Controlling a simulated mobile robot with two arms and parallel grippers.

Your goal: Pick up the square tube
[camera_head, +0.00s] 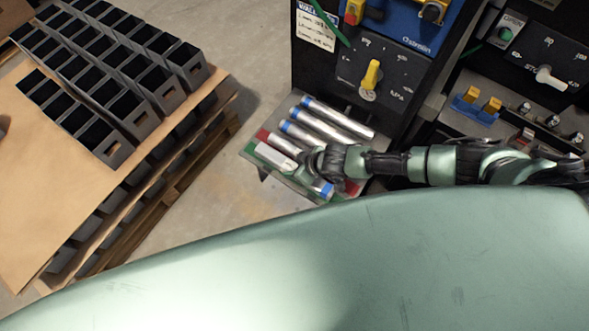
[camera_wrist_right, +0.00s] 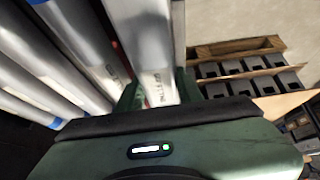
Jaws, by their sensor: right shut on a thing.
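The square tube (camera_head: 276,158) is a pale grey bar in the head view, at the near left of a small shelf with round metal tubes. My right gripper (camera_head: 308,161) reaches in from the right and is at the tube's right part, covering some of it. In the right wrist view, the square tube (camera_wrist_right: 152,50) runs up between the two green fingers of my right gripper (camera_wrist_right: 155,94), which are shut on it. Small lettering shows on its face. I cannot tell whether it is lifted clear of the shelf. My left gripper is not in view.
Several round metal tubes (camera_head: 325,121) with blue ends lie beside it on the shelf (camera_head: 249,150). A black control panel (camera_head: 372,50) with a yellow switch stands behind. A pallet (camera_head: 190,160) with cardboard (camera_head: 40,190) and rows of black boxes (camera_head: 150,95) is at left. Bare floor lies between.

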